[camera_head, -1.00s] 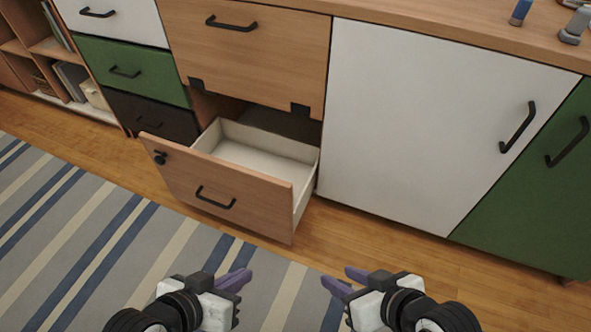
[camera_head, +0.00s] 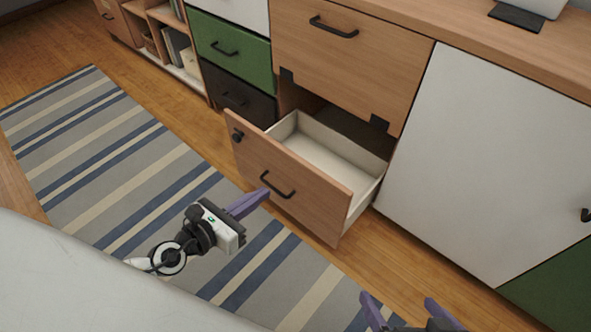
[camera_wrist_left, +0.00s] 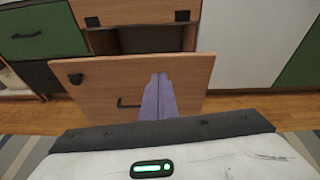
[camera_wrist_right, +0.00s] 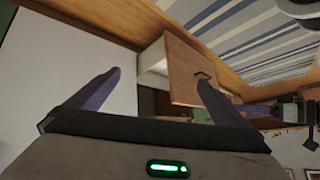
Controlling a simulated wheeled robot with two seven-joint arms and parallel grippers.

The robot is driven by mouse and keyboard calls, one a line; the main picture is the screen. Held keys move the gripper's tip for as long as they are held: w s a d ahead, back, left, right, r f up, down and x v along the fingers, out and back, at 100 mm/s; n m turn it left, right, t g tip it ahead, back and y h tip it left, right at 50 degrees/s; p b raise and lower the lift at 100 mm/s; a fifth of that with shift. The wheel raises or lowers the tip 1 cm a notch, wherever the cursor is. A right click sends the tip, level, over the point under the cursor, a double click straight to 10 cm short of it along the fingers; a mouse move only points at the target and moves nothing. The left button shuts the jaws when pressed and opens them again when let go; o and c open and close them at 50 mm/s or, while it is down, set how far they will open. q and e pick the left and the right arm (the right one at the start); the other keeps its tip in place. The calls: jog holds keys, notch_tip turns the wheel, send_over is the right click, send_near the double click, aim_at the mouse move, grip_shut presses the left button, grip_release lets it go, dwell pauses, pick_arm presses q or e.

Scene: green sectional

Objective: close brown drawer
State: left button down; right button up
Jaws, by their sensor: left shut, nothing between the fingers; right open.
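The brown drawer (camera_head: 300,190) is pulled out of the lower part of the cabinet, with its pale inside showing empty. It has a black bar handle (camera_head: 278,184) and a black knob at its upper left. My left gripper (camera_head: 264,194) is shut and empty; in the head view its fingertips appear close to the handle. In the left wrist view the shut fingers (camera_wrist_left: 157,98) overlap the drawer front; contact cannot be told. My right gripper (camera_head: 408,304) is open and empty at the bottom edge of the head view. The right wrist view also shows the drawer (camera_wrist_right: 190,72) between and beyond its fingers.
A brown door (camera_head: 350,60) is above the drawer, and a white door (camera_head: 460,160) is to its right. Green and dark drawers (camera_head: 235,55) are to its left. A striped rug (camera_head: 110,160) covers the floor before the cabinet. A pale surface (camera_head: 80,285) fills the lower left.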

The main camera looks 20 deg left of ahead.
pick_arm(q)
jog(key=m, duration=0.1)
jog(key=b, duration=0.1)
send_near(305, 167)
jog(key=x, duration=0.5)
jog(key=shift+a+f, duration=0.1)
jog(key=shift+f, duration=0.05)
jog(key=shift+w, duration=0.5)
